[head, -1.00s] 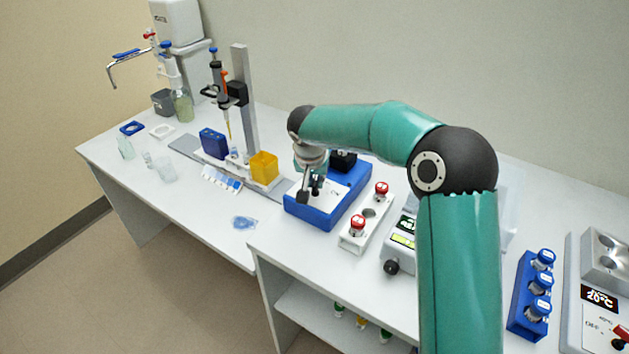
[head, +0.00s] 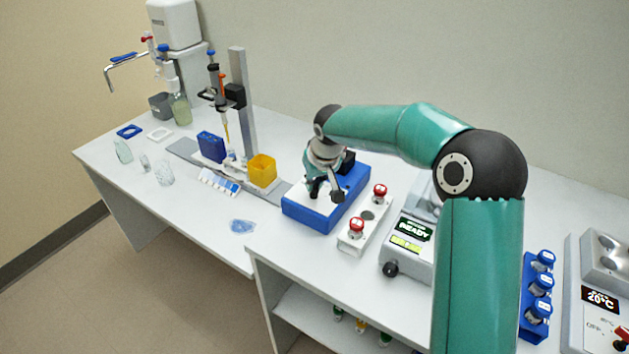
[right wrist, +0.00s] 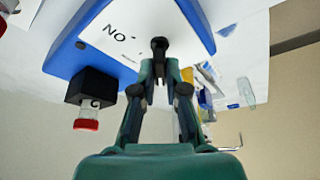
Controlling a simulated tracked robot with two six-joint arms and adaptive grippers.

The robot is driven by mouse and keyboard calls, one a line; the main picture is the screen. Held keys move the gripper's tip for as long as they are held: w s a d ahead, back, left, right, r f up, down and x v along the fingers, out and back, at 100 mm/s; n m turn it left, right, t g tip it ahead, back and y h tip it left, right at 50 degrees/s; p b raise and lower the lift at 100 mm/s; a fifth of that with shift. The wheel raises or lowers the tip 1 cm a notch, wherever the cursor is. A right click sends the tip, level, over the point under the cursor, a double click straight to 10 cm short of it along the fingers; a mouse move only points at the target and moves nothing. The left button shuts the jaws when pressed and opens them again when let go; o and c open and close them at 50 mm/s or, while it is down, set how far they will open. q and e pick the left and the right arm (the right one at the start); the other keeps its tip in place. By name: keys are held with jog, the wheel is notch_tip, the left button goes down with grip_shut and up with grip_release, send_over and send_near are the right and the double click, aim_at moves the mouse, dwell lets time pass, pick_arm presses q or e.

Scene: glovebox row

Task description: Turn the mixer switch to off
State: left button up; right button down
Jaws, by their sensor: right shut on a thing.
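The mixer is a blue box (head: 308,217) with a white top panel, on the bench near the middle of the head view. In the right wrist view the mixer (right wrist: 62,55) fills the upper left. Its white panel carries upside-down letters that read ON. The black mixer switch (right wrist: 160,44) stands on this panel, between my fingertips. My right gripper (head: 320,191) is over the panel, and in the right wrist view the gripper (right wrist: 160,66) is shut on the switch. In the head view the gripper hides most of the switch. My left gripper is not in view.
A black block (right wrist: 92,87) on the mixer holds a red-capped vial. Right of the mixer are a white rack (head: 368,214) with red-capped vials and a device (head: 410,232) with a lit display. Left of it stand a yellow box (head: 262,170) and a pipette stand (head: 240,100).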

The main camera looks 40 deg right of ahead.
jog(key=shift+r, duration=0.1)
jog(key=c, duration=1.2)
grip_release()
jog(key=d+v, duration=0.1)
jog(key=v, duration=1)
jog(key=shift+s+a+r, duration=0.2)
jog(key=shift+a+r, duration=0.15)
jog(key=shift+a, duration=0.1)
